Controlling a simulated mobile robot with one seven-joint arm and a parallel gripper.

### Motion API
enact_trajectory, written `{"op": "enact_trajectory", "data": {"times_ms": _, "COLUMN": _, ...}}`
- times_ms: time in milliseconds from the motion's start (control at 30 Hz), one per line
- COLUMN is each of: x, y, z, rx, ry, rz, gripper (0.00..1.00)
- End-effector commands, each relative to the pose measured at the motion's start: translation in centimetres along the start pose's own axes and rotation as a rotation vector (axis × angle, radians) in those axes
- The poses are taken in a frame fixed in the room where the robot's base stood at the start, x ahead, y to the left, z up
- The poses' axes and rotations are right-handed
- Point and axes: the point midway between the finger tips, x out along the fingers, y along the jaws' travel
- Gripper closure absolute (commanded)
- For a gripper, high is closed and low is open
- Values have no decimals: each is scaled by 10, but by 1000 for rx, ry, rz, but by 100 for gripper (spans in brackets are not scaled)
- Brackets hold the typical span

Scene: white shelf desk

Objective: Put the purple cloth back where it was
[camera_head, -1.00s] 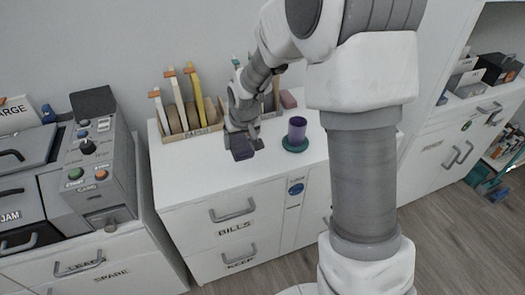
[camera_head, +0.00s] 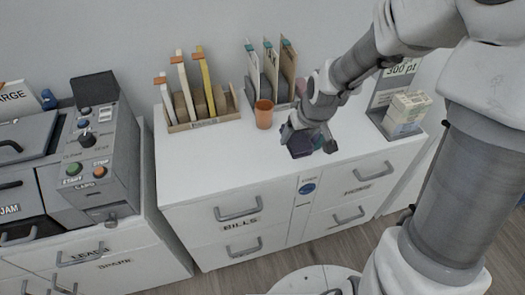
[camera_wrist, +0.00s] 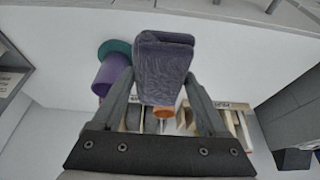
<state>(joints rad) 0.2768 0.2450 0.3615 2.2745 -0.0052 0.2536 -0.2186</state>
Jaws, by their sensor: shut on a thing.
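The purple cloth (camera_wrist: 162,68), a folded dark block, is held between the two fingers of my gripper (camera_wrist: 158,90) in the wrist view. In the head view the cloth (camera_head: 299,146) hangs at my gripper (camera_head: 312,142), over the right-centre part of the white desk top. My gripper is shut on it. I cannot tell how far it is above the surface. A purple cup (camera_wrist: 112,75) with a green round base (camera_wrist: 114,47) shows left of the cloth in the wrist view. In the head view the arm mostly hides that cup.
An orange cup (camera_head: 264,114) stands left of my gripper. File racks (camera_head: 203,122) line the back of the desk. Stacked white boxes (camera_head: 407,110) stand at the right end. A grey button machine (camera_head: 95,150) is at the left. The desk top's left front is clear.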

Motion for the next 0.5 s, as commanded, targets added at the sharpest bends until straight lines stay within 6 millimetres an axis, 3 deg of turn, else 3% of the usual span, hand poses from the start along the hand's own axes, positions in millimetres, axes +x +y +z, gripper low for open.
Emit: {"op": "enact_trajectory", "data": {"times_ms": 500, "x": 62, "y": -58, "z": -25, "rx": -5, "ry": -1, "rz": -2, "gripper": 76}}
